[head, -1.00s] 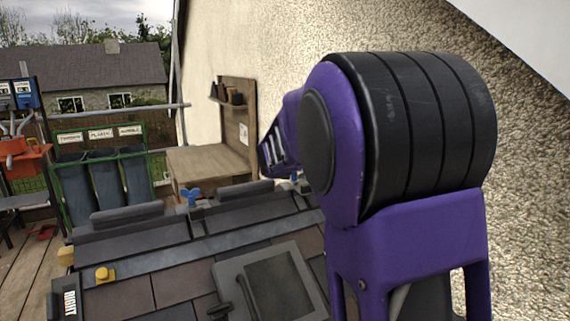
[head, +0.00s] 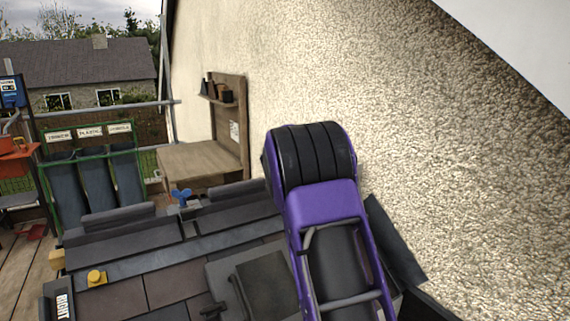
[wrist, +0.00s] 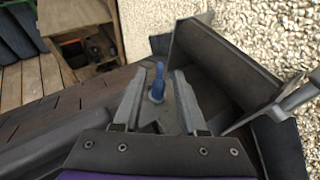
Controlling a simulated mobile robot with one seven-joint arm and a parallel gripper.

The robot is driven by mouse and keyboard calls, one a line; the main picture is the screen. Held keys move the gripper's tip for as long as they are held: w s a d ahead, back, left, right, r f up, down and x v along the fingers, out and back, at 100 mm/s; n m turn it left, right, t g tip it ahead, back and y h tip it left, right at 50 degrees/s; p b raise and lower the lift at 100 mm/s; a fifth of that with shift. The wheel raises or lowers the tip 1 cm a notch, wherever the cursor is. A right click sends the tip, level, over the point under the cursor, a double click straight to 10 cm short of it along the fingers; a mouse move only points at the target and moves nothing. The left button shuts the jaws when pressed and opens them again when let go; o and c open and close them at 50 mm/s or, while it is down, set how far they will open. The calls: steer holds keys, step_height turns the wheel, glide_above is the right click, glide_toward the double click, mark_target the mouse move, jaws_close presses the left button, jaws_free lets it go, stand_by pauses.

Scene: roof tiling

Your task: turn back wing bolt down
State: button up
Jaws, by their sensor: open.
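The blue wing bolt (head: 182,195) stands upright on the roof ridge in the head view, in the gap between two dark ridge tiles. In the wrist view the blue bolt (wrist: 158,84) shows upright between the two grey fingers of my gripper (wrist: 161,72). The fingers are apart, with clear space on both sides of the bolt. I cannot tell how far the tips are from it in depth. In the head view my purple arm hides the gripper.
Ridge tiles (head: 120,216) and (head: 237,190) flank the bolt. A yellow knob (head: 96,278) sits on the tiles at front left. A roof window (head: 267,287) lies beside my arm. A rough wall (head: 430,150) rises at right. A wooden bench (head: 200,160) stands behind.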

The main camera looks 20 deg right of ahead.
steer(key=shift+p+x, duration=0.3)
steer(key=shift+x, duration=1)
jaws_close()
